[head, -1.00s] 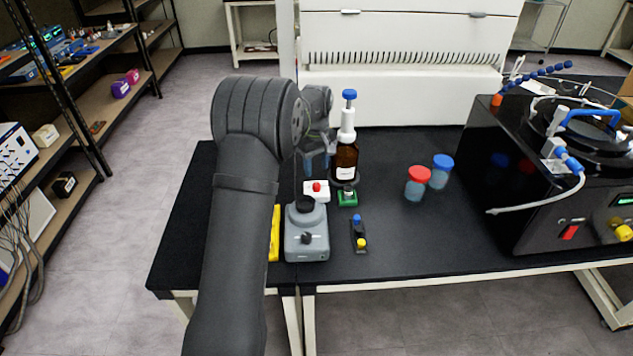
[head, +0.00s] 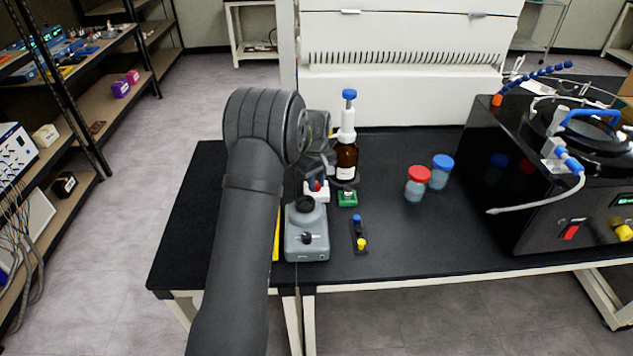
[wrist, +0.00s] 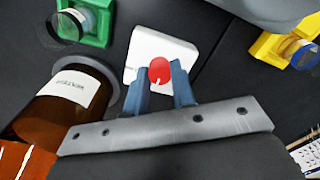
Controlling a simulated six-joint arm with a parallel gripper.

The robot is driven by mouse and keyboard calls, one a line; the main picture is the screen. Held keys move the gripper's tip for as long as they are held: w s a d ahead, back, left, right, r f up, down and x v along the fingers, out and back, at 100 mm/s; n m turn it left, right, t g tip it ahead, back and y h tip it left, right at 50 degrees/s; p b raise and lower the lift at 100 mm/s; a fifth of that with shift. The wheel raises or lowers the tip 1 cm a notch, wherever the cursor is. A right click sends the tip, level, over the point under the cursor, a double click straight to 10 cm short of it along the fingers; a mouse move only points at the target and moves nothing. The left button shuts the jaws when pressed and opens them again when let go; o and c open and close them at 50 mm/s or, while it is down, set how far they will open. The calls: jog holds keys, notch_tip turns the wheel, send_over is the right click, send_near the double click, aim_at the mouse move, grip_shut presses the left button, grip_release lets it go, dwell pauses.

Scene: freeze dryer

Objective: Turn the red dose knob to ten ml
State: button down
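The red dose knob (wrist: 159,71) sits on a white block (wrist: 176,48) on the black bench. A short white mark shows on the knob's face. In the head view the white block (head: 321,209) stands behind the grey mixer, and the knob is partly covered by my gripper. My gripper (wrist: 161,80) has its two blue fingers on either side of the knob, pointing down at it. The fingers are apart; whether they touch the knob is not clear. In the head view the gripper (head: 318,183) is small and partly hidden by the arm.
The brown bottle (head: 346,160) with its white and blue dispenser top stands close beside the knob. Two capped jars (head: 416,185) (head: 441,172) stand right, before the black freeze dryer (head: 520,215).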

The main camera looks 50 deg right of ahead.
aim_at(317, 184)
jog(key=shift+m, duration=0.5)
jog(key=m, duration=0.4)
jog(key=shift+m, duration=0.4)
jog(key=m, duration=0.6)
dwell(0.4)
jog(key=c, duration=1.2)
grip_release()
notch_tip(317, 184, up, 18)
jog(key=shift+f, duration=0.25)
